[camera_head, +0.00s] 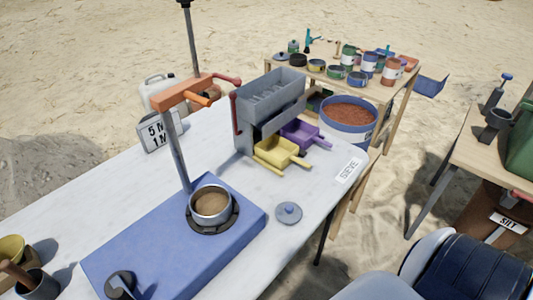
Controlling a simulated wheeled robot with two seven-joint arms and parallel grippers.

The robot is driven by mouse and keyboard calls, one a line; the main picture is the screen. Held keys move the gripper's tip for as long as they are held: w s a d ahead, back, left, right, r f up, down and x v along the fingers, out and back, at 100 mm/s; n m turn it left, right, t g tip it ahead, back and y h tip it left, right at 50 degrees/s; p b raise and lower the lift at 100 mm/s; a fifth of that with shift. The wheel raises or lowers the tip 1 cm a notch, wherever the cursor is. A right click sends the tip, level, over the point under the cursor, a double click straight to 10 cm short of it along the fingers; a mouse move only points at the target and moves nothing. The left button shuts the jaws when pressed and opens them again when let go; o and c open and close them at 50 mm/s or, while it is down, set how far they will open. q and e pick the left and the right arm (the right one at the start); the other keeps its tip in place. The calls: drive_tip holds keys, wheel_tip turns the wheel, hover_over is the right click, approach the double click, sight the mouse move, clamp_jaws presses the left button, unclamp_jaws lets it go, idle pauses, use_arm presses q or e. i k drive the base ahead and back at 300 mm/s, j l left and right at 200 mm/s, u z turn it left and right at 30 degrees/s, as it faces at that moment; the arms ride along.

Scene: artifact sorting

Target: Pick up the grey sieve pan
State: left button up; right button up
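A round grey pan (211,206), which looks like the sieve pan, sits upright in a dark ring on the blue base (150,247) of a stand. Brown sandy material fills it. A grey post rises just behind it, with an orange arm (183,93) high above. A flat grey lid (288,213) with a blue knob lies on the white table to the right of the base. Neither of my grippers shows in this view.
A grey box-shaped device (270,97) with yellow (276,152) and purple (299,132) scoop trays stands behind. A dark cup (37,287) is at the front left. A blue tub (348,118) and a crowded wooden table are farther back. The white table's right front strip is mostly clear.

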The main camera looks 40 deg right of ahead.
sight(211, 205)
drive_tip(key=i+l+z, duration=0.1)
drive_tip(key=z, duration=0.5)
drive_tip(key=u, duration=0.4)
drive_tip(key=k+u, duration=0.15)
drive_tip(key=u, duration=0.6)
drive_tip(key=k+j+u, duration=0.1)
drive_tip(key=u, duration=0.25)
drive_tip(key=z, duration=1.45)
